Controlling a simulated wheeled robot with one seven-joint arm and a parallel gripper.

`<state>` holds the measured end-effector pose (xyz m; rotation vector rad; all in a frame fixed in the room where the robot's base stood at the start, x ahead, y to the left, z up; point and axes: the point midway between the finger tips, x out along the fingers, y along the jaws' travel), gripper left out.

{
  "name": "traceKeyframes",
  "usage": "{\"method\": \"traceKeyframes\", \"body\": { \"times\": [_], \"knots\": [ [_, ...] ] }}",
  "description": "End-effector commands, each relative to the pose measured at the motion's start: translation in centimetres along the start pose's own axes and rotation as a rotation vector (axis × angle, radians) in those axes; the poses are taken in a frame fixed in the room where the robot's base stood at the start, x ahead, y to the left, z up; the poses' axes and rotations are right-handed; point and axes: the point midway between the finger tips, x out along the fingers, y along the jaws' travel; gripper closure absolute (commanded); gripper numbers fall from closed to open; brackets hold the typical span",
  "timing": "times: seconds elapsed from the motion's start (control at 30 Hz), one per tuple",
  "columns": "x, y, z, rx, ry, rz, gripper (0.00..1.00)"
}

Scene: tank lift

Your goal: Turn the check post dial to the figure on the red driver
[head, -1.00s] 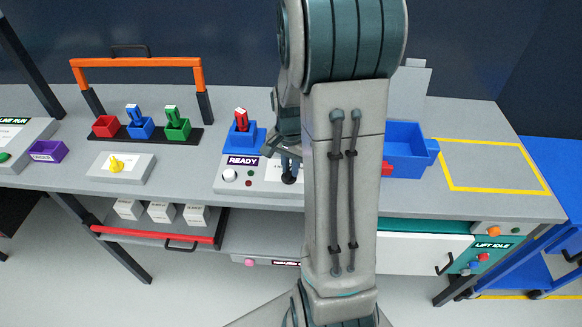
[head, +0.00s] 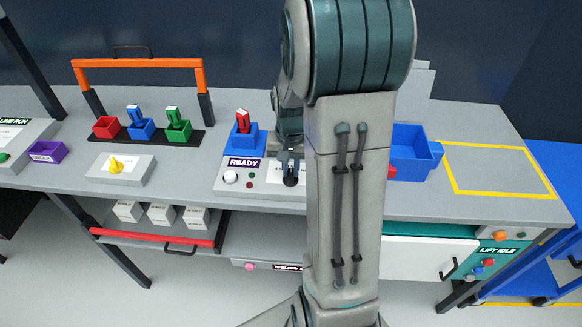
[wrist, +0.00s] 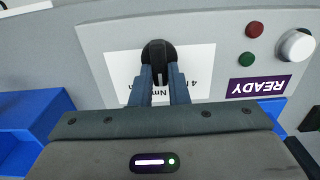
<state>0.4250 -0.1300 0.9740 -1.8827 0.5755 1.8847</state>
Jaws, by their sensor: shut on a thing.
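The check post (head: 262,190) is a light grey panel on the bench with a READY sign. Its black dial (wrist: 158,52) sits on a white label, where a "4" and "Nm" show upside down in the wrist view; the rest is hidden by my fingers. My gripper (wrist: 160,78) is shut on the dial. The red driver (head: 242,122) stands upright in a blue holder (head: 245,142) at the back of the post. Its figure is too small to read.
A white knob (wrist: 297,45), a red lamp and a green lamp sit beside the READY sign. A rack with red, blue and green holders (head: 178,131) stands left. A blue bin (head: 412,170) is right of my arm, before a yellow-outlined area (head: 500,190).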

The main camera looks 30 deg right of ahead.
Motion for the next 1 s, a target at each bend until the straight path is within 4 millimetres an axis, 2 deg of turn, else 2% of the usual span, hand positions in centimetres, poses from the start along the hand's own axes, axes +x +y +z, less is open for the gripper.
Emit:
{"method": "traceKeyframes", "body": {
  "times": [0.23,0.27,0.3,0.33,0.6,0.73,0.87,1.0],
  "knots": [
    [-0.1,-0.1,-0.1,0.000,0.004,-0.001,1.00],
    [-0.1,-0.1,-0.1,0.001,0.004,-0.001,0.80],
    [-0.1,0.0,-0.1,0.001,0.004,-0.001,0.69],
    [-0.1,0.0,-0.1,0.001,0.003,-0.001,0.64],
    [-0.1,0.0,-0.1,0.001,0.002,-0.001,0.64],
    [-0.9,0.0,-0.1,0.001,0.004,-0.001,0.64],
    [-3.1,-0.1,-0.1,0.000,0.008,-0.002,0.64],
    [-6.4,-0.1,-0.1,0.000,0.008,-0.002,0.64]
  ]
}}
